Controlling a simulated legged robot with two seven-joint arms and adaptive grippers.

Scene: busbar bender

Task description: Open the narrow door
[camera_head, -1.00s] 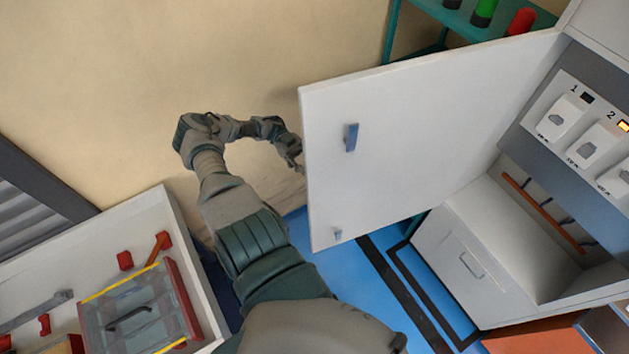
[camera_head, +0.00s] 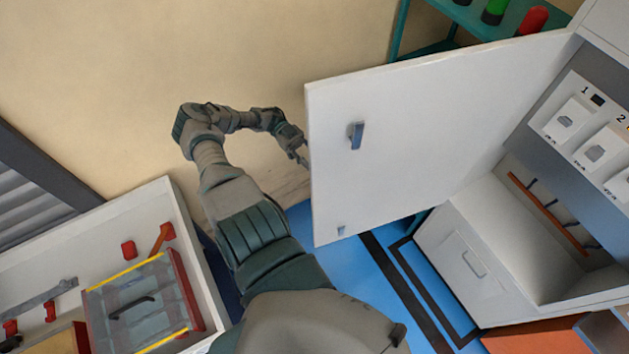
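The narrow door (camera_head: 430,140) is a white panel standing swung out from the cabinet, hinged on its right side. A small grey-blue handle (camera_head: 356,135) is on its face near the free left edge, with a smaller fitting (camera_head: 341,230) low down. My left gripper (camera_head: 304,160) is at the door's free edge, partly hidden by it; I cannot tell whether it touches the door or how its fingers stand. My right gripper is not in view.
The cabinet has a lower drawer (camera_head: 465,262) and numbered switches (camera_head: 575,122). A teal shelf (camera_head: 470,20) with coloured cylinders stands behind the door. A white workbench (camera_head: 120,215) with a clear-covered device is at left. Blue floor (camera_head: 335,270) shows below the door.

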